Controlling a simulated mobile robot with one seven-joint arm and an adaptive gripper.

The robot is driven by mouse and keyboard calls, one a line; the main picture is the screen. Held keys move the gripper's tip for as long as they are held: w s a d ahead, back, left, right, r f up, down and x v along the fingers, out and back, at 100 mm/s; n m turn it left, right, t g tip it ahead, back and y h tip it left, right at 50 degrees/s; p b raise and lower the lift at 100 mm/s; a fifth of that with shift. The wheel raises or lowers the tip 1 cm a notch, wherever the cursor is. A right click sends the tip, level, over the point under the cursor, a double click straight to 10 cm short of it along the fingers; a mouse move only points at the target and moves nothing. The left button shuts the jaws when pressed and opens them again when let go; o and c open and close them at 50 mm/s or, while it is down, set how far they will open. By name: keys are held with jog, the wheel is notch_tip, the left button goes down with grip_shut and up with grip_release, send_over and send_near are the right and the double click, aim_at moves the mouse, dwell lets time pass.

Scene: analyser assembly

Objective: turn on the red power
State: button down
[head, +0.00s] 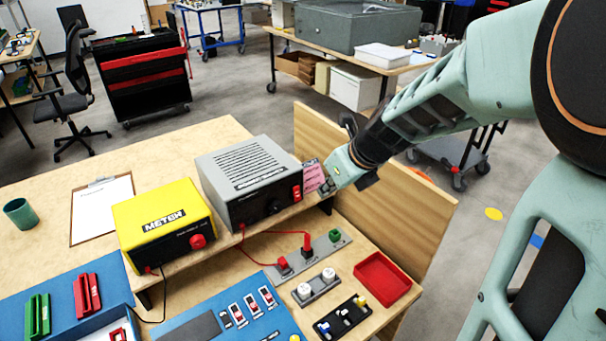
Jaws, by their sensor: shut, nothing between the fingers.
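A grey box with a slotted top (249,178) stands on the raised wooden shelf. A red switch (297,192) sits at the right end of its front face, beside a dark knob (276,206). I cannot tell the switch's position. My gripper (325,187) is shut and empty, just right of the switch and pointing down and left toward the box. It looks apart from the switch, but the exact gap is unclear. A pink printed card (313,175) shows between the box and my gripper.
A yellow box (163,223) with a red knob stands left of the grey box. Red leads run to a grey terminal strip (318,252) below. A red tray (383,279) lies right. A wooden side panel (395,205) stands close behind my gripper.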

aim_at(297, 194)
jog(key=w+a+r+x, duration=0.1)
jog(key=w+x, duration=0.1)
jog(key=x, duration=0.9)
jog(key=shift+a, duration=0.25)
